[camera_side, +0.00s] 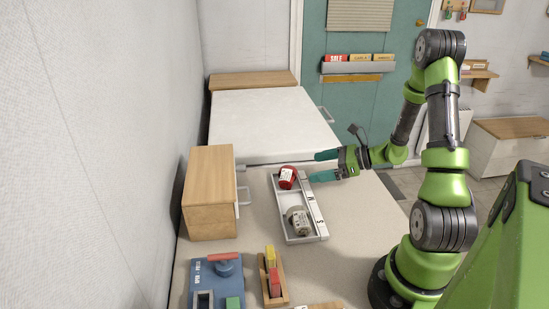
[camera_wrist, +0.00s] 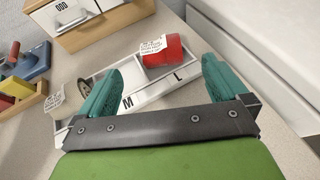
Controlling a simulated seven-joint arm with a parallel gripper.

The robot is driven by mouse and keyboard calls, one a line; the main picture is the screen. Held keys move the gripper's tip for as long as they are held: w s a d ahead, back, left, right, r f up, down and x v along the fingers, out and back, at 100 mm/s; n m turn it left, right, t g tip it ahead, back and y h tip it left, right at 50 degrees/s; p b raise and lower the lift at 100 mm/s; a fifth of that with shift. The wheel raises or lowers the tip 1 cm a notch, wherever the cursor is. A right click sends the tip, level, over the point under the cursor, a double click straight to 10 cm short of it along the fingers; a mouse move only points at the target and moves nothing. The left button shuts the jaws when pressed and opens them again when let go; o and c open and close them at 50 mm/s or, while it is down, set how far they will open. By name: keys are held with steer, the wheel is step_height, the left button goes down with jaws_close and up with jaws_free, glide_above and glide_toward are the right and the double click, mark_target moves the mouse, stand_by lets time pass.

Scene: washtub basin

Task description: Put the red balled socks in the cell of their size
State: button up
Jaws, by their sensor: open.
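The red balled socks (camera_side: 288,178), a round red bundle with a white label, rest at the far end of the grey-white sorting tray (camera_side: 307,233). In the wrist view the red socks (camera_wrist: 174,49) lie beside the letter L on the tray's strip, apparently in that cell; the label's print is too small to read. A grey balled pair (camera_side: 298,219) with a white label sits toward the S end. My gripper (camera_side: 323,166) is open and empty, to the right of the red socks, its teal fingers apart. In the wrist view my gripper (camera_wrist: 158,86) has the red socks beyond and between its fingertips.
A wooden drawer box (camera_side: 210,194) stands left of the tray. A blue toy-like stand (camera_side: 218,284) and a wooden holder with coloured blocks (camera_side: 272,278) are near the front. A white basin cover (camera_side: 265,125) lies behind. The table right of the tray is clear.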

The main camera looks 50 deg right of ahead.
steer(key=shift+s+r, duration=0.2)
steer(key=shift+s, duration=0.15)
steer(key=s+a+r+n+g+y, duration=0.1)
steer(key=a+r+n+g, duration=0.25)
steer(key=a+n, duration=0.35)
steer(key=a+r+n+g+y, duration=0.1)
steer(key=a+r+n+g, duration=0.2)
steer(key=a+r+n, duration=0.4)
steer(key=s+a+r+n+t+h, duration=0.1)
steer(key=s+a+r+n+h, duration=0.4)
steer(key=n, duration=0.8)
steer(key=shift+s+a+r+n, duration=0.3)
steer(key=shift+s+a+r, duration=1)
steer(key=shift+a, duration=0.8)
